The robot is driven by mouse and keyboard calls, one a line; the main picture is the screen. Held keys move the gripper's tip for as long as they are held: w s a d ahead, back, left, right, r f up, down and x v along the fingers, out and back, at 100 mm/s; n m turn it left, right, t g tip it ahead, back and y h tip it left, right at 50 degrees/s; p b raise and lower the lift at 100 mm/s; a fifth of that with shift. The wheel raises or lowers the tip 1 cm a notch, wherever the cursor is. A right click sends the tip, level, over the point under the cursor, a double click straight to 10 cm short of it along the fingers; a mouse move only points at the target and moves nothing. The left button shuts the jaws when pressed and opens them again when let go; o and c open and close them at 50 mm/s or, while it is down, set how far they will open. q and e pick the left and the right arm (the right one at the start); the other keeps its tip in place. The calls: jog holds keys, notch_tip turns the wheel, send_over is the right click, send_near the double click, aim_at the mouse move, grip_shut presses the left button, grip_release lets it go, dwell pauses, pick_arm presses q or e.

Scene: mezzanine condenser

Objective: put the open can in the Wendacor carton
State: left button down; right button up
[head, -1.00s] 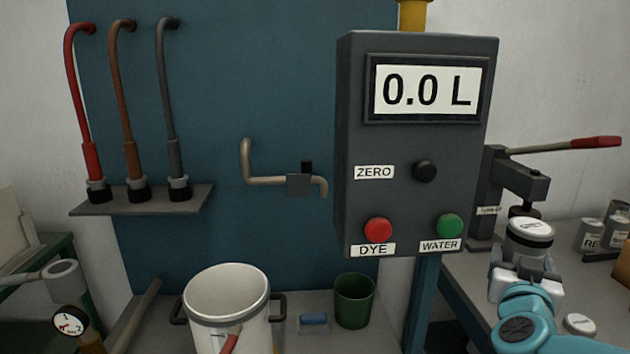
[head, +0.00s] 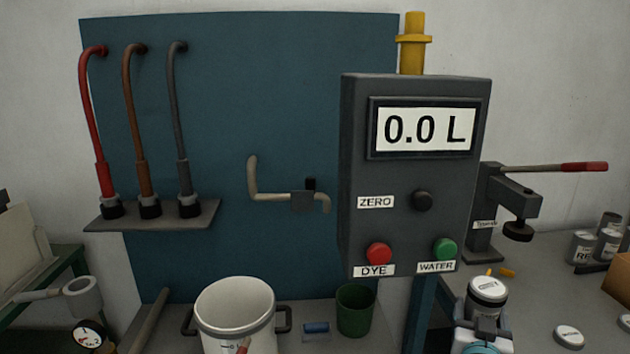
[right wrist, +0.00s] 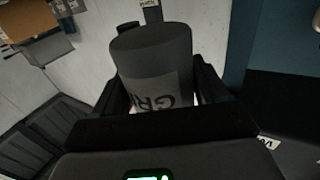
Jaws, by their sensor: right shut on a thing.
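My right gripper (head: 486,322) is shut on a grey can (head: 487,298) with a pale, printed top, held upright over the right bench. In the right wrist view the can (right wrist: 155,55) fills the space between the jaws of my right gripper (right wrist: 160,92); part of a label reading "GR" shows. I cannot tell whether this is the open can. A brown carton (head: 618,280) is cut off at the right edge; its name is not readable. A brown box shape also shows in the right wrist view (right wrist: 27,18). My left gripper is not in view.
A lever press (head: 510,195) stands behind the held can. Several grey cans (head: 583,247) stand near the carton. A loose lid (head: 569,336) lies on the bench.

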jog(key=shift+n+y, duration=0.5)
jog(key=shift+y, duration=0.3)
jog(key=a+f, duration=0.1)
jog(key=f+p, duration=0.1)
jog(key=a+f+p, duration=0.1)
jog(key=f, duration=0.1)
jog(key=shift+s+a, duration=0.2)
jog(key=shift+a, duration=0.1)
jog(key=s+a+f+n+t+y+p, duration=0.25)
jog(key=s+a+f+y, duration=0.2)
jog(key=a, duration=0.25)
jog(key=s+a+r+n+y, duration=0.1)
jog(key=s+a+r, duration=0.2)
jog(key=s+r, duration=0.1)
jog(key=shift+a+r+g, duration=0.2)
jog(key=shift+r+g, duration=0.15)
jog(key=shift+g, duration=0.1)
